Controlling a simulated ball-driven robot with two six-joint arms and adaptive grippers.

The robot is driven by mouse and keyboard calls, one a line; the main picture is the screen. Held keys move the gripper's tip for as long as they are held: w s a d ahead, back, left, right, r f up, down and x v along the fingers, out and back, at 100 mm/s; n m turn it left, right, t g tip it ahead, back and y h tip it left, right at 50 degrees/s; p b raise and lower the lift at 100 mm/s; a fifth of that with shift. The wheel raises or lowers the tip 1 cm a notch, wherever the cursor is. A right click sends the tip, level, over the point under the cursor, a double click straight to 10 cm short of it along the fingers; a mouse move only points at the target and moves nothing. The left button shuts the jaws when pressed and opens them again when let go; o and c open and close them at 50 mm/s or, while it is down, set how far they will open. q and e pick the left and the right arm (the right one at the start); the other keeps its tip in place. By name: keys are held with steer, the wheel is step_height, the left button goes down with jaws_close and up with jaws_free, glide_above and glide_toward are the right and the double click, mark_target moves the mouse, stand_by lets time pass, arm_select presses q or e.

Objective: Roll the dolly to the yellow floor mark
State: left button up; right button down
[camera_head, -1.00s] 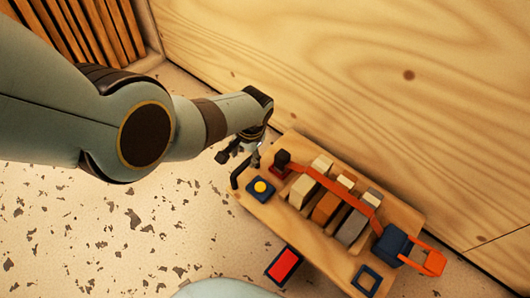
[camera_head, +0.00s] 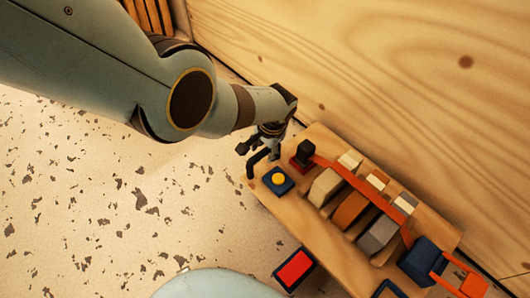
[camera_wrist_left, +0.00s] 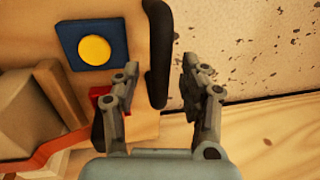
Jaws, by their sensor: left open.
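The dolly (camera_head: 300,222) is a wooden board along the wall, with a black handle (camera_head: 257,161) standing at its near-left end. My left gripper (camera_head: 261,146) is at that end, open. In the left wrist view, the black handle (camera_wrist_left: 157,50) reaches between the spread fingers of my left gripper (camera_wrist_left: 163,78); I cannot tell whether either finger touches it. The dolly carries several blocks (camera_head: 351,209) under an orange strap (camera_head: 360,185). A blue square with a yellow button (camera_head: 278,180) is near the handle. No yellow floor mark shows. My right gripper is not in view.
A plywood wall (camera_head: 400,80) runs close along the dolly's far side. A red pad with a dark frame (camera_head: 295,269) lies beside the dolly's near side. Slatted wood (camera_head: 150,15) stands at the upper left. The speckled floor (camera_head: 100,215) at left is clear.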

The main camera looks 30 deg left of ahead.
arm_select(q)
jaws_close()
stand_by(0.4)
